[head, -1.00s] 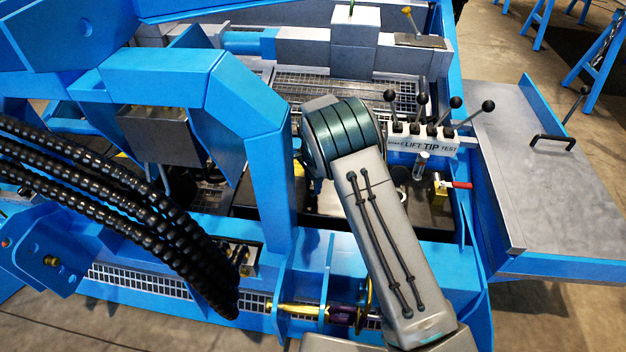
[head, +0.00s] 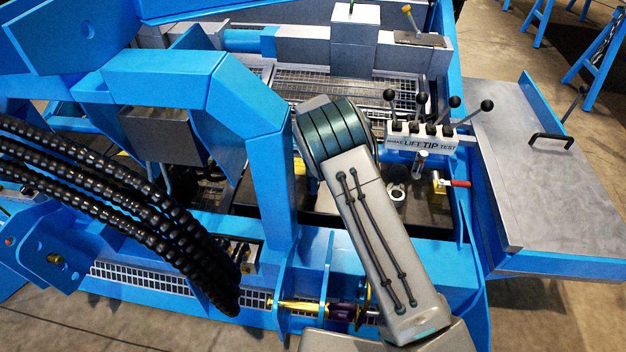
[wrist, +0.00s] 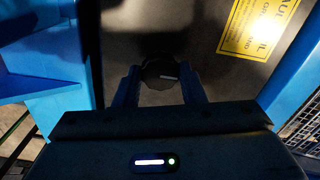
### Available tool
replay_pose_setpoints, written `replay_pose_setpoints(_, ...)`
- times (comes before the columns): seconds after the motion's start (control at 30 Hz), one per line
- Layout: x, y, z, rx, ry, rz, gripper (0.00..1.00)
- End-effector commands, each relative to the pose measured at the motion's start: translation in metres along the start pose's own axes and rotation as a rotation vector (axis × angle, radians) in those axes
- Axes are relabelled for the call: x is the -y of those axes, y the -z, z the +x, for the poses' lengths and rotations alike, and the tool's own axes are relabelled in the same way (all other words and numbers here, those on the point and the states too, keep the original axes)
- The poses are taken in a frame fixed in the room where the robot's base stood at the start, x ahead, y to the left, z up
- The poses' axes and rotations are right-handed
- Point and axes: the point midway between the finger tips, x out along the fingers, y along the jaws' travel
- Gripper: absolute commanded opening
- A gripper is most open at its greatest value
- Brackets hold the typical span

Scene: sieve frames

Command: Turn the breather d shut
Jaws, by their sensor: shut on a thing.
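Breather d, a dark round cap (wrist: 157,70) with a short pale mark on its face, shows in the wrist view at the middle of a dark plate. My gripper (wrist: 160,84) is shut on it, with one finger on its left side and one on its right. The fingers partly cover the cap's sides. In the head view my own arm hides the gripper and the cap.
A yellow caution label (wrist: 254,26) lies on the dark plate (wrist: 215,75) right of the cap. Blue walls flank the plate. In the head view a lever block (head: 421,142) with black-knobbed levers and a red-handled valve (head: 455,183) stand right of my arm.

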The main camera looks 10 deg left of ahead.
Motion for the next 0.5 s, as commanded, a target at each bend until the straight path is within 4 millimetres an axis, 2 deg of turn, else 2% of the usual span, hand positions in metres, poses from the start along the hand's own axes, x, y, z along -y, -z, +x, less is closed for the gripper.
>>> replay_pose_setpoints(0.2, 0.0011, -0.0018, -0.0013, 0.003, 0.004, 0.001, 0.14)
replay_pose_setpoints(0.23, 0.0011, -0.0017, -0.0013, 0.003, 0.004, 0.001, 0.40)
replay_pose_setpoints(0.3, 0.0010, -0.0017, -0.0012, 0.003, 0.004, 0.000, 0.59)
replay_pose_setpoints(0.5, 0.0006, -0.0003, -0.0006, 0.002, 0.002, 0.001, 0.59)
